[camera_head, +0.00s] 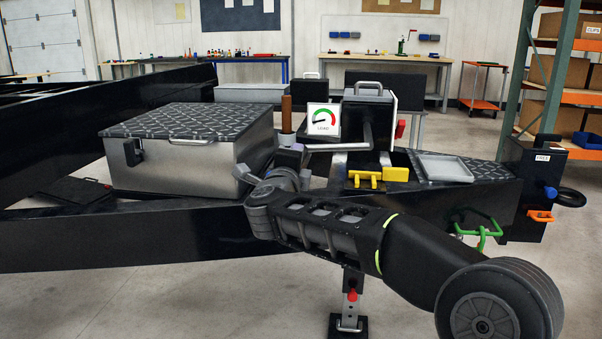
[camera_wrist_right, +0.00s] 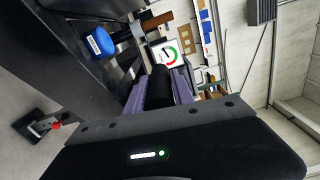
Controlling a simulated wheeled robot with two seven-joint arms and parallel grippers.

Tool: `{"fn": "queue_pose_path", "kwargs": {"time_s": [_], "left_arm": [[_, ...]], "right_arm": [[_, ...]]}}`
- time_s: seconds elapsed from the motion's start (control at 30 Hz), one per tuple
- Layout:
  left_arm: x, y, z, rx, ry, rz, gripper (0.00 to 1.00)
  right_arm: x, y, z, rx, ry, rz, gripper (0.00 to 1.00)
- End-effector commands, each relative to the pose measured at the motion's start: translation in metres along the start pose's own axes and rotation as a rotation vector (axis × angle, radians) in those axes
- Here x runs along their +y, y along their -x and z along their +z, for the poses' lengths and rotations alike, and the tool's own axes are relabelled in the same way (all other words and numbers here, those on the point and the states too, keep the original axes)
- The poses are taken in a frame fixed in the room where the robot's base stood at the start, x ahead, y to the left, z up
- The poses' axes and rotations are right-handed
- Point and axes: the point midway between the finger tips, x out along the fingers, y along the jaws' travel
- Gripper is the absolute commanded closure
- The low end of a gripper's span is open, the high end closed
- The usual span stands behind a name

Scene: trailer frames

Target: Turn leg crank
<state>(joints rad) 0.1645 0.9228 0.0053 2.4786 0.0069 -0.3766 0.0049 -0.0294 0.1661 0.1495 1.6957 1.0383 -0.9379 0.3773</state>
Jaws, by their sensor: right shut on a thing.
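The leg crank (camera_head: 345,147) is a grey metal arm that runs left from a black and silver box with a top handle (camera_head: 368,108). My right arm comes in from the right, and my right gripper (camera_head: 292,152) is at the crank's left end. In the right wrist view, its purple fingers are shut on a black cylindrical grip (camera_wrist_right: 159,88), which I take for the crank's grip. The gripper hides the grip in the head view. The trailer leg (camera_head: 350,307) stands below the frame, with a red knob and a black foot on the floor. My left gripper is not in view.
A LOAD gauge (camera_head: 323,120) and an upright brown handle (camera_head: 286,114) are close to my gripper. A metal toolbox (camera_head: 175,165) sits left on the black trailer frame. Yellow blocks (camera_head: 365,180) and a grey tray (camera_head: 444,168) lie right. Shelving (camera_head: 550,80) stands behind.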

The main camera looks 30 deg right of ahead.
Motion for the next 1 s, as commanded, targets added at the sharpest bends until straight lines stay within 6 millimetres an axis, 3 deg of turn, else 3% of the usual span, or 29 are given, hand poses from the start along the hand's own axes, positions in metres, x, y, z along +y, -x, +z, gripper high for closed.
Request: {"fn": "queue_pose_path", "kwargs": {"time_s": [0.1,0.5,0.73,1.0], "left_arm": [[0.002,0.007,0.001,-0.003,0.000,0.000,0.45],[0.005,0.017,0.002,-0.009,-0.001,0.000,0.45],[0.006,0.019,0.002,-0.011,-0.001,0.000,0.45],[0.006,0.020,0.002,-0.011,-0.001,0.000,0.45]], "right_arm": [[-0.023,0.001,0.004,-0.004,-0.113,-0.003,1.00],[-0.077,0.001,-0.002,-0.003,-0.454,-0.004,1.00],[-0.093,0.000,-0.008,-0.002,-0.565,-0.004,1.00],[-0.098,0.000,-0.011,-0.002,-0.605,-0.003,1.00]]}}
